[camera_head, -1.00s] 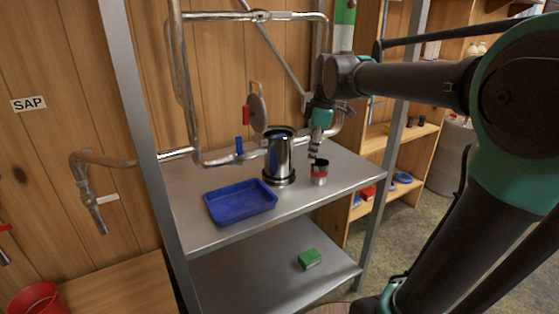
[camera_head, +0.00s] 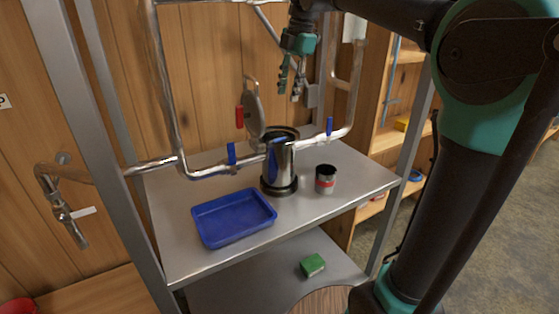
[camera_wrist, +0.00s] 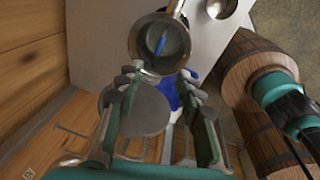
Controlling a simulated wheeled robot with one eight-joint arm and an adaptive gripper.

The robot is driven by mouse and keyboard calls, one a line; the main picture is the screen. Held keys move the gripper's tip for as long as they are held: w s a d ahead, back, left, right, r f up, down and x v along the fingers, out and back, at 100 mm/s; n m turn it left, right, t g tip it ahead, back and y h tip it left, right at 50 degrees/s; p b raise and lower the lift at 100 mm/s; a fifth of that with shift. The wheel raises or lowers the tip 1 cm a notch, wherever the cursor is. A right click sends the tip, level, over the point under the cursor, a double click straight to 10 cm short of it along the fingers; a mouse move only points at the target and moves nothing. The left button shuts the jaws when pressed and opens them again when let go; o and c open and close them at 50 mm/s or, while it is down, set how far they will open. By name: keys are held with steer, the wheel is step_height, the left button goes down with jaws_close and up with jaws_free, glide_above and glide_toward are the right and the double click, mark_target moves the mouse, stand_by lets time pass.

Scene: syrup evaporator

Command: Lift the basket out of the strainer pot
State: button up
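The strainer pot (camera_head: 278,167) is a shiny upright metal cylinder on the steel shelf. Its round lid (camera_head: 254,112) stands swung up behind it. In the wrist view the pot's open mouth (camera_wrist: 161,22) shows a round inner rim and a blue streak inside. The basket is not clearly told apart from the pot's inside there. My gripper (camera_head: 289,94) is above the pot, apart from it, fingers pointing down. In the wrist view my gripper (camera_wrist: 159,75) has its fingers spread wide with nothing between them; the grey lid (camera_wrist: 142,112) shows beyond them.
A blue tray (camera_head: 232,218) lies left of the pot, and a metal cup with a red band (camera_head: 325,180) stands to its right. Pipes with blue handles (camera_head: 231,154) (camera_head: 329,126) flank the pot. A green block (camera_head: 312,265) is on the lower shelf. Steel posts frame the shelf.

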mark_target(279, 139)
steer(key=a+f, duration=0.1)
steer(key=f, duration=0.4)
steer(key=a+f, duration=0.1)
steer(key=f, duration=0.5)
steer(key=a+f, duration=0.1)
steer(key=f, duration=0.5)
steer(key=shift+w, duration=0.2)
jaws_close()
